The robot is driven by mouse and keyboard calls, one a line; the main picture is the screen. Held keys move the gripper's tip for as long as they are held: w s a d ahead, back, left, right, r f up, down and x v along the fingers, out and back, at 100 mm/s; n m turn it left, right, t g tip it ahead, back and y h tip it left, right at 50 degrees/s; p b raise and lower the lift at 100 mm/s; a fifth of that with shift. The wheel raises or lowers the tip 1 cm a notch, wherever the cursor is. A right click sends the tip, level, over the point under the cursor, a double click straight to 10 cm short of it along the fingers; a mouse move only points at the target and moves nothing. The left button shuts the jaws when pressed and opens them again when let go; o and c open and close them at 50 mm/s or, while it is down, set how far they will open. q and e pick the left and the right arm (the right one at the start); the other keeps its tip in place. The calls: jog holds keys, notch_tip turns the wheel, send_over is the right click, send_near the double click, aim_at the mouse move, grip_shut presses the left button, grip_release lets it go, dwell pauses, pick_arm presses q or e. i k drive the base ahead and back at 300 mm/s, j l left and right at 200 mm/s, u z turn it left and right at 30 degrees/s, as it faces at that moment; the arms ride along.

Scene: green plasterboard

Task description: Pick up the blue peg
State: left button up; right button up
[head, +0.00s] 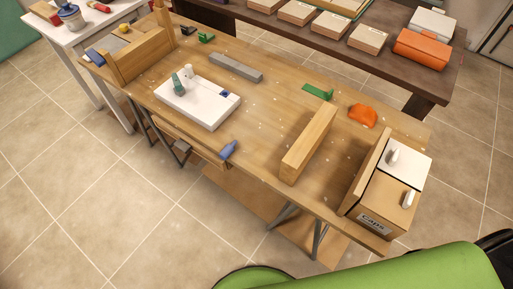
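A small blue piece (228,150), which looks like a peg, lies near the front edge of the wooden workbench (255,109). It lies at a slant, just in front of a white block (192,108). A smaller dark blue piece (225,94) sits on top of the white block at its right side. Another blue-grey piece (95,57) is at the bench's far left end. I cannot tell for certain which is the blue peg. Neither of my grippers is in view.
On the bench are a grey bar (236,67), a long wooden beam (308,144), an orange lump (362,115), a green piece (318,92) and a box unit (375,207) at right. A dark table (325,40) stands behind. The bench between blue piece and beam is clear.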

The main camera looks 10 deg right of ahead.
aim_at(224, 154)
jog(key=i+j+z, duration=0.1)
jog(key=z, duration=0.4)
jog(key=i+j+z, duration=0.1)
jog(key=j+z, duration=0.2)
jog(key=z, duration=0.2)
jog(key=j+z, duration=0.2)
jog(key=z, duration=0.3)
jog(key=j+z, duration=0.25)
jog(key=z, duration=0.2)
